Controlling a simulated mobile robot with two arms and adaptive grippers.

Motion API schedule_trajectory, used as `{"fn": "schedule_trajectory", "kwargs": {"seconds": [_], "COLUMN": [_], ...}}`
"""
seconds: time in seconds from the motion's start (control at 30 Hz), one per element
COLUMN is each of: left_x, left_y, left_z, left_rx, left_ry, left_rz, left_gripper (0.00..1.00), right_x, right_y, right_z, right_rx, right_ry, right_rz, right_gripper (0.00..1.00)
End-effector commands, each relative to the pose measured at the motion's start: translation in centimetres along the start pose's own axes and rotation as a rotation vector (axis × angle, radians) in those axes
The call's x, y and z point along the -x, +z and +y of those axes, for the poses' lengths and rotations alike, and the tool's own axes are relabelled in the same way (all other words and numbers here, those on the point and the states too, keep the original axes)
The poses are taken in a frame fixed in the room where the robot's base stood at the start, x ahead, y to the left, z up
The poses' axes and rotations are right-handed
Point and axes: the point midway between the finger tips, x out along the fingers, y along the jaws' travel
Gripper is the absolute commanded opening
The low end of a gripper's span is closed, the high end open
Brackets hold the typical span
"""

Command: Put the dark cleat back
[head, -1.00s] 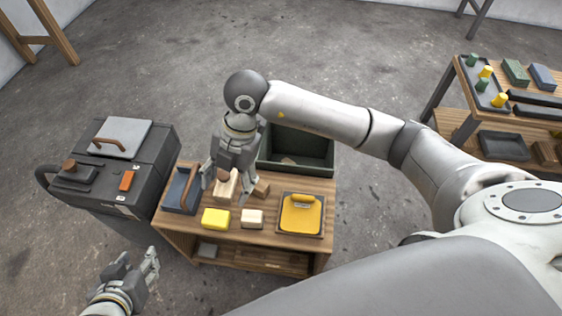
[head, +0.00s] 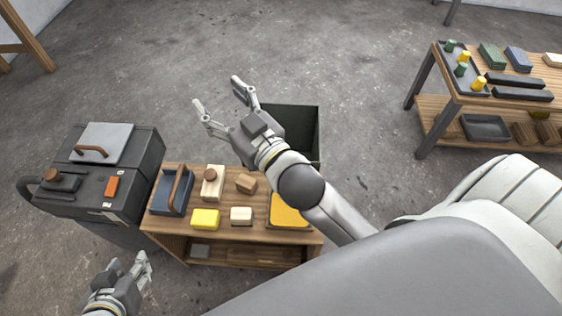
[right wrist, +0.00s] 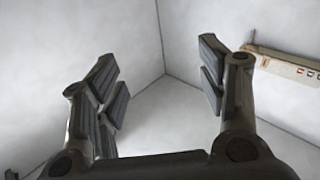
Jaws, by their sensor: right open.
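I cannot tell for certain which thing is the dark cleat. Two long dark bars, the far bar (head: 515,83) and the near bar (head: 523,95), lie on the right-hand bench. A dark block with a brown knob (head: 62,180) sits on the grey cabinet.
The small wooden bench (head: 225,232) holds a blue-grey tray (head: 174,205), a knobbed pale block (head: 212,184), a wood block (head: 246,184), a yellow block (head: 205,219), a cream block (head: 241,215) and a partly hidden yellow plate (head: 288,216). A dark green bin (head: 305,125) stands behind.

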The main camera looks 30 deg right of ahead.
Motion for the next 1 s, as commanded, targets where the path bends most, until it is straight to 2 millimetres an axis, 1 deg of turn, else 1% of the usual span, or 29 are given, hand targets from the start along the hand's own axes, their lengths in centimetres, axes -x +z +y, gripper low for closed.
{"fn": "schedule_trajectory", "kwargs": {"seconds": [0.03, 0.07, 0.1, 0.17, 0.2, 0.3, 0.33, 0.4, 0.53, 1.0], "left_x": [0.0, 0.0, 0.0, 0.0, 0.0, 0.0, 0.0, 0.0, 0.0, 0.0], "left_y": [0.0, 0.0, 0.0, 0.0, 0.0, 0.0, 0.0, 0.0, 0.0, 0.0], "left_z": [0.0, 0.0, 0.0, 0.0, 0.0, 0.0, 0.0, 0.0, 0.0, 0.0], "left_rx": [0.000, 0.000, 0.000, 0.000, 0.000, 0.000, 0.000, 0.000, 0.000, 0.000], "left_ry": [0.000, 0.000, 0.000, 0.000, 0.000, 0.000, 0.000, 0.000, 0.000, 0.000], "left_rz": [0.000, 0.000, 0.000, 0.000, 0.000, 0.000, 0.000, 0.000, 0.000, 0.000], "left_gripper": [0.40, 0.40, 0.40, 0.40, 0.40, 0.40, 0.40, 0.40, 0.40, 0.40], "right_x": [1.5, 2.5, 4.0, 6.4, 8.1, 11.9, 12.9, 14.6, 16.0, 16.0], "right_y": [3.3, 5.2, 7.6, 10.8, 12.6, 15.8, 16.4, 17.5, 18.2, 18.2], "right_z": [1.2, 1.7, 2.2, 2.5, 2.5, 2.0, 1.8, 1.4, 1.0, 1.0], "right_rx": [-0.017, -0.023, -0.027, -0.034, -0.037, -0.044, -0.044, -0.046, -0.047, -0.046], "right_ry": [0.043, 0.059, 0.072, 0.076, 0.068, 0.031, 0.018, -0.006, -0.032, -0.032], "right_rz": [-0.139, -0.221, -0.328, -0.481, -0.570, -0.752, -0.793, -0.864, -0.921, -0.921], "right_gripper": [0.66, 0.66, 0.66, 0.66, 0.66, 0.66, 0.66, 0.66, 0.66, 0.66]}}
